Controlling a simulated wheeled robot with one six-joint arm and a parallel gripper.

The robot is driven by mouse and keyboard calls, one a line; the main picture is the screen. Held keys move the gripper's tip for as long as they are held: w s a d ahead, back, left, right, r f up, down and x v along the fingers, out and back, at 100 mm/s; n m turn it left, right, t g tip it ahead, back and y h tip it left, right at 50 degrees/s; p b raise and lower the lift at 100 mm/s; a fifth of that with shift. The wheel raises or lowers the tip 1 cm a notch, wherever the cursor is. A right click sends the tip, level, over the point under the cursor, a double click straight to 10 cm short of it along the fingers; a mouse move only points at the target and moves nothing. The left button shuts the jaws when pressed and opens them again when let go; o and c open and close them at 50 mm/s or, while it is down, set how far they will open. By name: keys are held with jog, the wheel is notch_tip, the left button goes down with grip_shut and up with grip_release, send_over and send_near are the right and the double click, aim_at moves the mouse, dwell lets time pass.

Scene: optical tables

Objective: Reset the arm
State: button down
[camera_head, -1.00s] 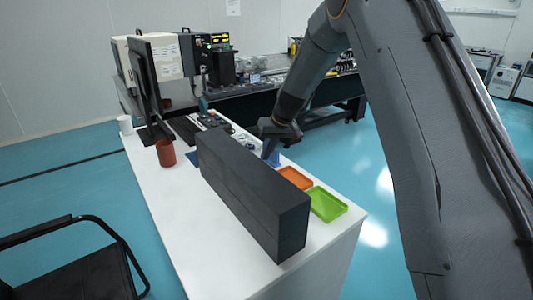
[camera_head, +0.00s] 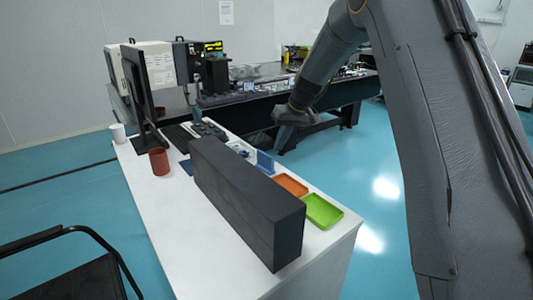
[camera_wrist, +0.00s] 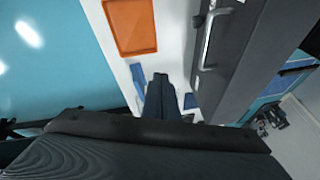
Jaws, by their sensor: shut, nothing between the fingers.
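My arm comes down from the top right in the head view. An orange tray (camera_head: 290,185) and a green tray (camera_head: 322,211) lie nearer.
A long black box (camera_head: 247,200) stands on the table. A chair (camera_head: 80,265) is at the lower left. An optical bench (camera_head: 255,105) stands at the back.

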jog(key=s+d+f+m+g+h, duration=0.1)
jog(key=s+d+f, duration=0.1)
jog(key=s, duration=1.1)
jog(key=s+d+f+m+h, duration=0.1)
jog(key=s+d+f, duration=0.1)
jog(key=s, duration=1.2)
jog(key=s+d+f+m+g+h, duration=0.1)
jog(key=s+d, duration=0.2)
jog(key=s, duration=1.1)
jog(key=shift+s+f+m+g+b, duration=0.2)
jog(key=shift+f+m+g+b, duration=0.1)
jog(key=shift+f+b, duration=0.1)
jog(key=shift+d, duration=0.2)
